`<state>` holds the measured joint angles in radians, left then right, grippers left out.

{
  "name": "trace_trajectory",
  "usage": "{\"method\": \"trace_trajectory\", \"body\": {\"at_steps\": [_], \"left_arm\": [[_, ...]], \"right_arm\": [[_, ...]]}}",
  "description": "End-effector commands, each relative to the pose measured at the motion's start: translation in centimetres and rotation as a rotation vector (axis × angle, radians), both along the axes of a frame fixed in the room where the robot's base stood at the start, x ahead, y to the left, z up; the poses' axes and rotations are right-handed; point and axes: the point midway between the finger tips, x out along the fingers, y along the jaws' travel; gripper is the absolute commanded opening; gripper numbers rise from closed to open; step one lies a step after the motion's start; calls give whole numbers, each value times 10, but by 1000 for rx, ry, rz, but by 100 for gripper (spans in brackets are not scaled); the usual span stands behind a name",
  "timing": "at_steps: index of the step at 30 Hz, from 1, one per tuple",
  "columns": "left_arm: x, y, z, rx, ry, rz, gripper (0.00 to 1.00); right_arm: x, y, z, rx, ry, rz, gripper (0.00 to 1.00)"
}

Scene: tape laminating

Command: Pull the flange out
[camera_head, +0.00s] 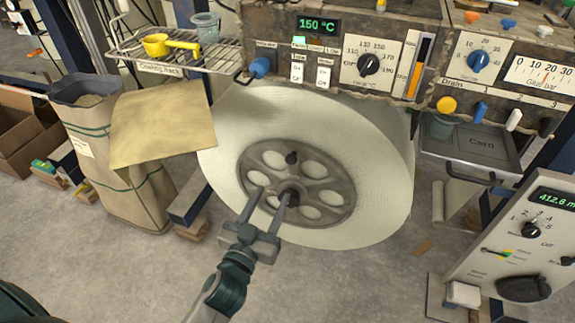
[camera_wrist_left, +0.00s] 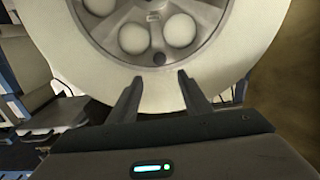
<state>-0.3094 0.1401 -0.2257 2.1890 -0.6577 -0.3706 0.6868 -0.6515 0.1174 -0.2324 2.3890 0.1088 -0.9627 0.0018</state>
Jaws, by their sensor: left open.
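The flange (camera_head: 322,178) is a dark grey round disc with several holes, set in the middle of a large white roll (camera_head: 380,190). It has a dark central hub and a small dark knob (camera_head: 291,158). My left gripper (camera_head: 274,192) is open in front of the flange, its fingers pointing at it. In the left wrist view the flange (camera_wrist_left: 193,55) is cut off at the top, with a small dark knob (camera_wrist_left: 158,59) just beyond the gap between the fingertips (camera_wrist_left: 158,76). Nothing shows between the fingers. Contact cannot be told. My right gripper is not in view.
A control panel (camera_head: 340,22) overhangs the roll. A paper sack (camera_head: 90,130) stands left of the roll. A grey card tray (camera_head: 480,145) is at right.

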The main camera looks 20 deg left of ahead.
Motion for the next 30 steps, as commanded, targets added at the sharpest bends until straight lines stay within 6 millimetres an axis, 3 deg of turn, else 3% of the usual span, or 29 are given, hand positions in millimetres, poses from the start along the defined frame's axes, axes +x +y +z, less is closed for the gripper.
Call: {"method": "trace_trajectory", "body": {"at_steps": [18,24,30], "left_arm": [[98,-3,1,2,-1,0,44],[119,-4,0,1,0,0,44],[127,-4,0,0,0,1,44]], "right_arm": [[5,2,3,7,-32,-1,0],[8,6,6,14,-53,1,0],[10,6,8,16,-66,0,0]]}}
